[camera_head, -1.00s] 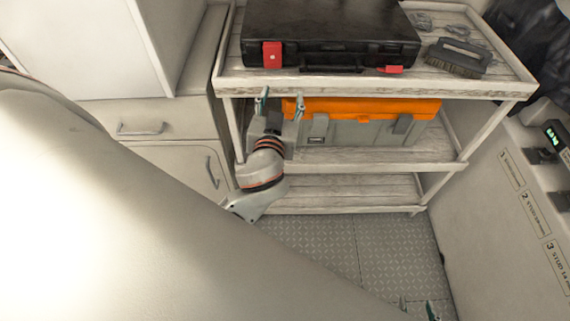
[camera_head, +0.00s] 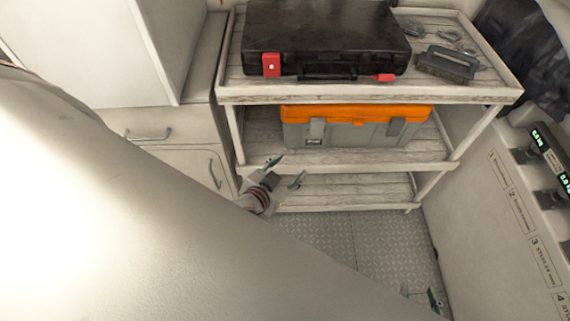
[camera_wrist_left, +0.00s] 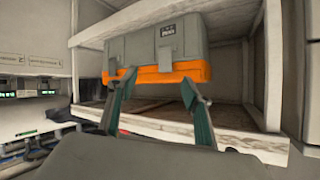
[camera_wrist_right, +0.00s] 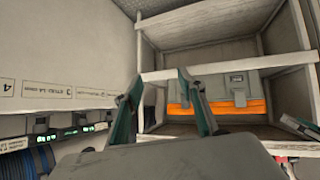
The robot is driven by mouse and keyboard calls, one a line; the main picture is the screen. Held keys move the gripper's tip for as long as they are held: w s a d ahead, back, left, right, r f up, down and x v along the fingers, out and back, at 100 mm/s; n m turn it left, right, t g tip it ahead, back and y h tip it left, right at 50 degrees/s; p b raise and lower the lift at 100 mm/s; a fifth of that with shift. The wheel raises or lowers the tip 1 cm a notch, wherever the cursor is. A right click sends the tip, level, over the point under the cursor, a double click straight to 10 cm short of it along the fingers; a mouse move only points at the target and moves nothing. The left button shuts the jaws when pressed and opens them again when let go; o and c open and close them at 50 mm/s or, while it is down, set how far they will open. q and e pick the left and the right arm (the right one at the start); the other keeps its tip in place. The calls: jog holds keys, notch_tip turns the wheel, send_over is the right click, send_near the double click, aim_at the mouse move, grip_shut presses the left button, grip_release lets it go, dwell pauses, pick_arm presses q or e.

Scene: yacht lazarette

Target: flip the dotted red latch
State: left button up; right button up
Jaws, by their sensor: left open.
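The dotted red latch (camera_head: 271,64) is at the front left of a black case (camera_head: 325,35) on the top shelf; a pale dot shows on it. A second red latch (camera_head: 384,78) at the case's front right looks flatter, and no dot shows on it. My left gripper (camera_head: 286,172) is open and empty, in front of the shelf unit and well below the dotted latch. In the left wrist view its fingers (camera_wrist_left: 159,82) are apart before the orange-lidded box. My right gripper (camera_head: 420,296) is low at the bottom right; its fingers (camera_wrist_right: 160,80) are apart and empty.
The grey box with orange lid (camera_head: 355,125) sits on the middle shelf. A brush (camera_head: 447,65) and small metal pieces lie right of the case. White cabinets (camera_head: 165,130) stand left and a labelled panel (camera_head: 515,215) stands right. My pale arm covers the lower left.

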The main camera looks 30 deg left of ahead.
pick_arm(q)
jog(key=shift+s+d+f+m+g+h+p, duration=0.15)
jog(key=shift+s+d+f+h+p, duration=0.05)
jog(key=shift+s+f, duration=0.5)
jog(key=shift+s+d+f+m+g+h+p, duration=0.2)
jog(key=shift+s+f, duration=0.35)
jog(key=shift+s, duration=0.2)
